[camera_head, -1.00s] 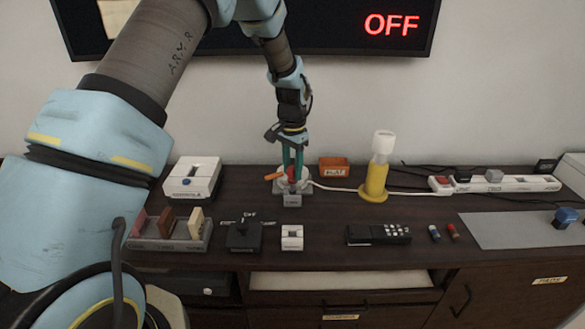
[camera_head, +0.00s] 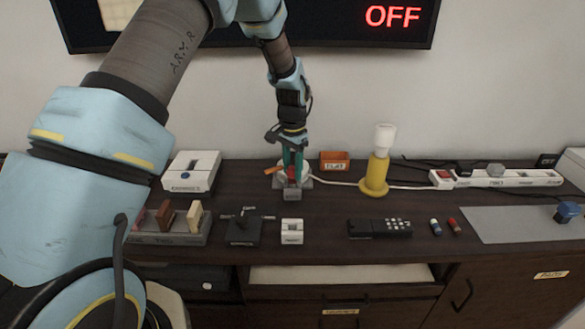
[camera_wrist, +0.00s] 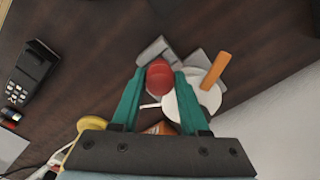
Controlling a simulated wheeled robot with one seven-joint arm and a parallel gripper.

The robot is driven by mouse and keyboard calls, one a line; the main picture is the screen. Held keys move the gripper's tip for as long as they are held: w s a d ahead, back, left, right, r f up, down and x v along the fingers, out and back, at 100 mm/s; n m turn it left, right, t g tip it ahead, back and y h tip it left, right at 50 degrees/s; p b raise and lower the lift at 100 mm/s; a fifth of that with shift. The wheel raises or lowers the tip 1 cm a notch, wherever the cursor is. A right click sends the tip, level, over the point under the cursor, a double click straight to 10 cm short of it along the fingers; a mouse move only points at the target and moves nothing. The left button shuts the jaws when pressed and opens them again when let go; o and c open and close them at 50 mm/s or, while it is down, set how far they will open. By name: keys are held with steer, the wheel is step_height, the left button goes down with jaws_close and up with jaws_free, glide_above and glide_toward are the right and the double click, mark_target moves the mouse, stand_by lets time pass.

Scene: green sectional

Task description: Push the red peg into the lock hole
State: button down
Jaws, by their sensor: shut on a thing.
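The red peg (camera_wrist: 160,78) is between the two green fingers of my gripper (camera_wrist: 157,80), which is shut on it. In the head view my gripper (camera_head: 291,172) points down at the back of the cabinet top, and only a little of the red peg (camera_head: 291,174) shows between the fingers. A grey block (camera_head: 292,194), perhaps the lock, is at the peg's base; it also shows in the wrist view (camera_wrist: 152,50). The lock hole is hidden, so I cannot tell how deep the peg sits.
A white round thing (camera_wrist: 186,108) with an orange handle (camera_wrist: 215,70) stands right beside the fingers. An orange box (camera_head: 334,161) is behind. A small white switch (camera_head: 292,232) stands in front.

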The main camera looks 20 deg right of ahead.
steer(key=shift+f+b, duration=0.4)
steer(key=shift+f, duration=0.35)
steer(key=shift+c, duration=1.7)
jaws_free()
steer(key=shift+r, duration=0.1)
step_height(320, 180, up, 11)
steer(key=shift+f+b, duration=0.2)
steer(key=shift+b, duration=0.9)
